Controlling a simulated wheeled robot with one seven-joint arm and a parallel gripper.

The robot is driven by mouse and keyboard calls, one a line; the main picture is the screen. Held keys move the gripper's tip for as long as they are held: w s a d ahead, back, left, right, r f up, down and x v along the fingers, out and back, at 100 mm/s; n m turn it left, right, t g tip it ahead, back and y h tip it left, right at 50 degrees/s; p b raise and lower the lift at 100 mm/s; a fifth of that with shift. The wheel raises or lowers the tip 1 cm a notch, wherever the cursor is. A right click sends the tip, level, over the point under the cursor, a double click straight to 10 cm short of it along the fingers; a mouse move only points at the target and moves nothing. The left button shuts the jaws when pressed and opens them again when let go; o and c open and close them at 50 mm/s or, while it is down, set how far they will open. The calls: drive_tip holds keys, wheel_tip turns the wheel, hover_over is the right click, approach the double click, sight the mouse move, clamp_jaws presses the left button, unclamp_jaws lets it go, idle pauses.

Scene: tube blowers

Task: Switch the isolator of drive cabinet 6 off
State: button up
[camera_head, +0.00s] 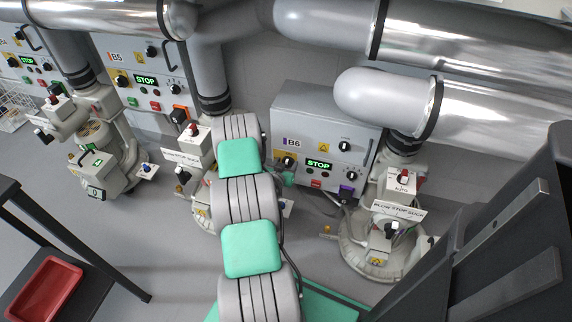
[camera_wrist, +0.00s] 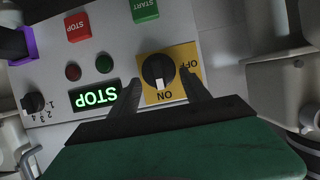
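Drive cabinet 6 is the grey box labelled B6 (camera_head: 318,120) in the head view, with a lit green STOP display (camera_head: 319,164). Its isolator (camera_head: 288,161) is a black knob on a yellow plate at the lower left, partly hidden by my arm. In the wrist view, which is upside down, the isolator knob (camera_wrist: 158,69) has its white mark towards ON, and OFF is to the right. My gripper (camera_wrist: 160,82) is open, one finger on each side of the knob. I cannot tell whether the fingers touch it.
Also on the panel in the wrist view are a red STOP button (camera_wrist: 78,27), a green START button (camera_wrist: 145,9), two small lamps and a numbered selector (camera_wrist: 33,101). A purple connector (camera_wrist: 22,45) sticks out at the left. Cabinet B5 (camera_head: 135,60) and a blower (camera_head: 375,240) stand nearby.

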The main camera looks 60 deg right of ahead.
drive_tip(key=c, duration=1)
drive_tip(key=shift+w+b, duration=0.1)
drive_tip(key=shift+b, duration=0.3)
drive_tip(key=n+g+b, duration=0.1)
drive_tip(key=n+b, duration=0.1)
drive_tip(key=b, duration=0.1)
drive_tip(key=w+n+g+h+b, duration=0.1)
drive_tip(key=n+g+b, duration=0.1)
drive_tip(key=n+b, duration=0.1)
drive_tip(key=w+f+n+g+h+b, duration=0.1)
drive_tip(key=n+g+b, duration=0.1)
drive_tip(key=b, duration=0.3)
drive_tip(key=shift+a+n, duration=0.1)
drive_tip(key=shift+n, duration=0.5)
drive_tip(key=shift+r+b, duration=0.1)
drive_tip(key=shift+b, duration=0.2)
